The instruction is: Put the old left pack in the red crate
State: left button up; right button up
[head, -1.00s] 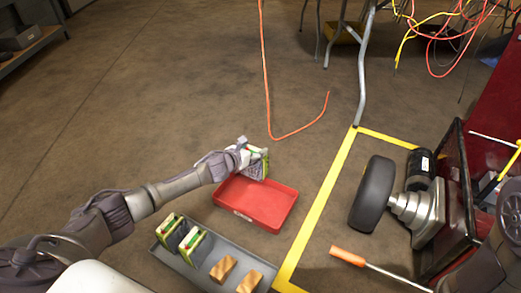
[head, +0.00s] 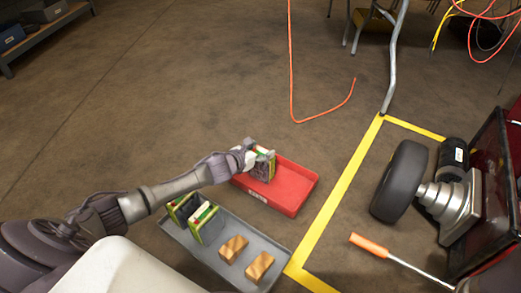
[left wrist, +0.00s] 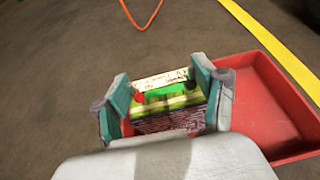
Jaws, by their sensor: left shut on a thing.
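My left gripper (head: 254,156) is shut on a pack (head: 262,169) with a dark patterned side and a green and white top. The pack is upright over the back left part of the red crate (head: 297,188). I cannot tell whether it touches the crate floor. In the left wrist view the gripper's two fingers clasp the pack (left wrist: 168,104) from both sides, and the red crate (left wrist: 265,105) shows mostly to its right. My right gripper is not in view.
A grey tray (head: 208,262) in front holds two similar packs (head: 205,223) and two wooden blocks (head: 233,248). Yellow floor tape (head: 338,194) runs right of the crate. Beyond it are a wheel (head: 400,181) and an orange-handled tool (head: 369,245). An orange cable (head: 292,75) lies behind.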

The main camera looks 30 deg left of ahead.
pick_arm(q)
jog(key=shift+w+r, duration=0.1)
jog(key=shift+r, duration=0.2)
jog(key=o, duration=1.4)
jog(key=shift+f, duration=0.35)
jog(key=shift+c, duration=0.2)
jog(key=o, duration=0.4)
jog(key=shift+r, duration=0.1)
jog(key=shift+o, duration=0.2)
jog(key=shift+s, duration=0.2)
